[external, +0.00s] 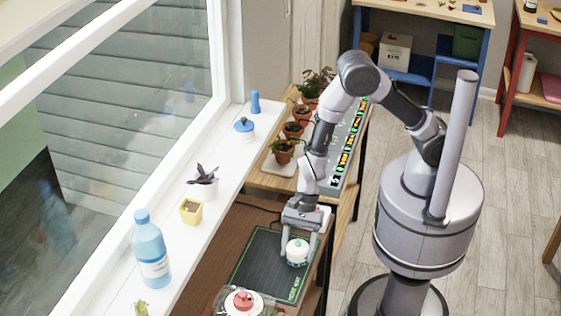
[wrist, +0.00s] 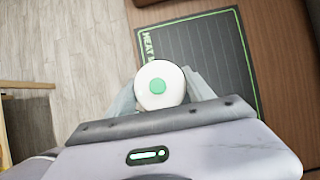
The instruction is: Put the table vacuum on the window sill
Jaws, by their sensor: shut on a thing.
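A small round white table vacuum (external: 297,252) with a green button on top is between the fingers of my gripper (external: 298,247). In the wrist view the white vacuum (wrist: 160,84) sits between the two grey fingertips (wrist: 160,92), which close on its sides. It is over the right part of a dark heat mat (external: 262,262); I cannot tell whether it touches the mat. The white window sill (external: 170,245) runs along the window, left of the brown table (external: 215,262).
On the sill stand a blue bottle (external: 151,255), a yellow pot (external: 191,211), a plant in a white pot (external: 203,185), a blue-topped white pot (external: 244,131) and a blue cylinder (external: 255,103). A red-topped white object (external: 243,301) is at the table's front. Potted plants (external: 284,150) stand behind.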

